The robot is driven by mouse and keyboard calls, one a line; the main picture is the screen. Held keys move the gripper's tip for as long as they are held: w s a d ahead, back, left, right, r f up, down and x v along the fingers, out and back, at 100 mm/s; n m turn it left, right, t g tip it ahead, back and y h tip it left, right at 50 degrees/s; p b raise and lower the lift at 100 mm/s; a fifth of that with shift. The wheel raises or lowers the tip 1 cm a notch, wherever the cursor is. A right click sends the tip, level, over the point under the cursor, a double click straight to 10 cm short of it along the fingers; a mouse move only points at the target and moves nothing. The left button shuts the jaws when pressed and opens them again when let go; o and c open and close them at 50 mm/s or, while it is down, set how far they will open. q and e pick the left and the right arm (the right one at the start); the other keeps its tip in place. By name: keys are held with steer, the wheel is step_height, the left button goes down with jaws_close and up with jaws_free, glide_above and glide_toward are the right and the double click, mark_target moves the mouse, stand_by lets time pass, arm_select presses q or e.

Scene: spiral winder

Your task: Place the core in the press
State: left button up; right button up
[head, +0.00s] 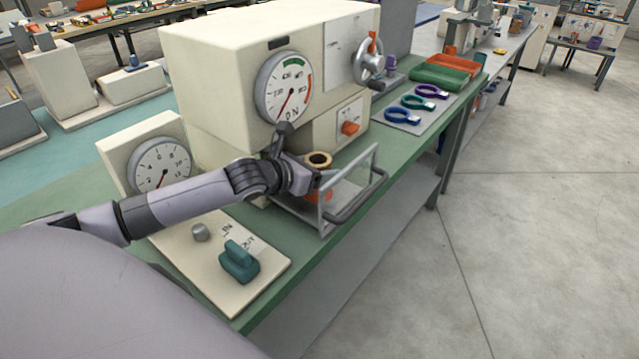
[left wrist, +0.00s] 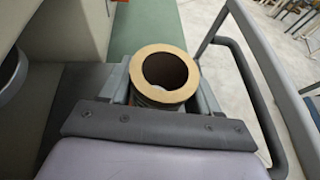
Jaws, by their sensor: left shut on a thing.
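The core (left wrist: 160,102) is a short tube with a tan rim and a dark hollow, seen from above in the left wrist view. In the head view the core (head: 318,158) shows above my left gripper (head: 312,180), in front of the cream press (head: 225,90). My left gripper (left wrist: 163,92) is shut on the core, with a finger on each side of it. The core stands about upright inside the grey guard frame (head: 350,190), which looks swung outward. The core's lower end is hidden, so I cannot tell whether it touches the surface below. My right gripper is not in view.
A control panel with a teal switch (head: 238,261) lies at the near left of the green bench. A dial box (head: 150,165) stands behind it. Coloured rings (head: 418,102) and green and orange trays (head: 440,75) lie further right. Open floor is at the right.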

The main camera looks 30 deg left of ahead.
arm_select(q)
step_height(320, 180, down, 3)
steer(key=b, duration=0.3)
steer(key=shift+f, duration=0.2)
steer(key=shift+r, duration=0.1)
steer(key=o, duration=1.1)
steer(key=shift+c, duration=0.2)
